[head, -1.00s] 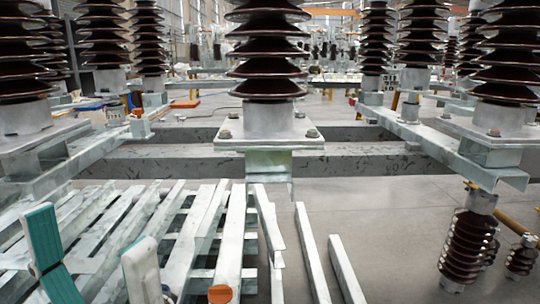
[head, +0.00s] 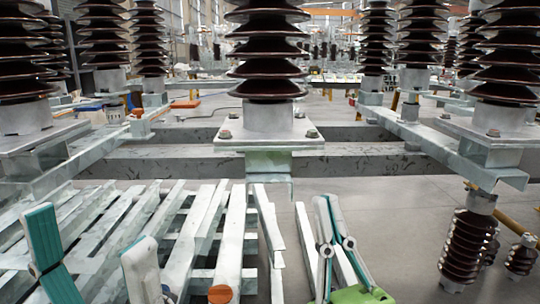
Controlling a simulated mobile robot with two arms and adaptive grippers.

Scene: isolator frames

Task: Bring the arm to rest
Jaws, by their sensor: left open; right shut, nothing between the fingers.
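My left gripper (head: 90,232) is at the lower left of the head view. Its two fingers stand wide apart, with a teal pad facing in on the left finger, and nothing is between them. My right gripper (head: 327,205) is at the lower right of centre, pointing up. Its fingers are together at the tips with nothing held, and part of its green body shows at the bottom edge. The rest of both arms is out of view.
Pale metal bars (head: 195,230) lie in a slatted stack behind and beside my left gripper. A large ribbed brown insulator (head: 268,60) stands on the steel frame (head: 350,160) ahead. Smaller insulators (head: 467,245) stand at the right. Grey floor (head: 405,230) is clear between.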

